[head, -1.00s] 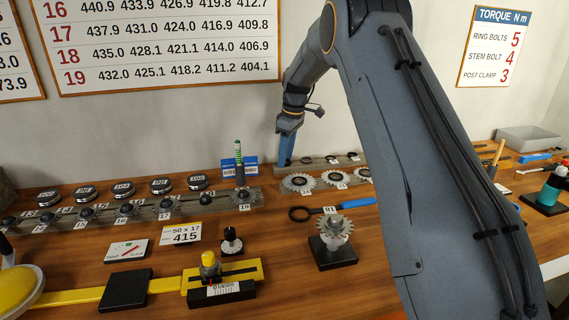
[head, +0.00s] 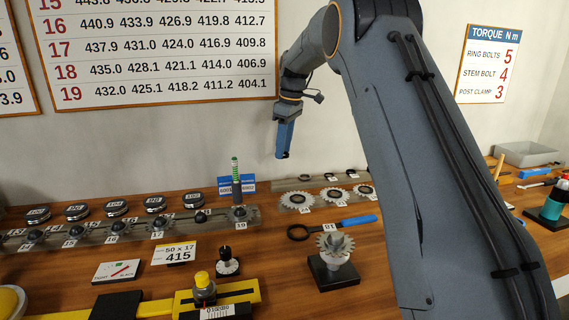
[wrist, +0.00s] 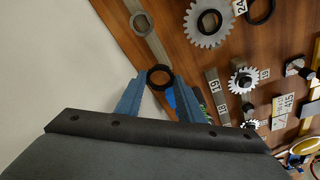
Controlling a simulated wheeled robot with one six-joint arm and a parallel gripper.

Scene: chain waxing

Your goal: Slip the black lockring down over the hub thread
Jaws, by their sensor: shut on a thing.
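My gripper (head: 283,155) is raised above the grey rail at the back of the bench. In the wrist view, its two blue fingers (wrist: 160,100) are closed on the black lockring (wrist: 160,68), held at the fingertips. In the head view the ring is too small to make out clearly. The hub (head: 334,261) stands upright on a black block in front, right of centre, with a silver toothed sprocket (head: 334,242) around its top. The gripper is above, behind and left of the hub. The thread cannot be made out clearly.
The grey rail (head: 283,184) carries several dark rings, with sprockets (head: 299,201) in front. A blue-handled ring tool (head: 357,222) lies between these and the hub. A green-topped post (head: 236,178) stands left of the gripper. The air around the gripper looks clear.

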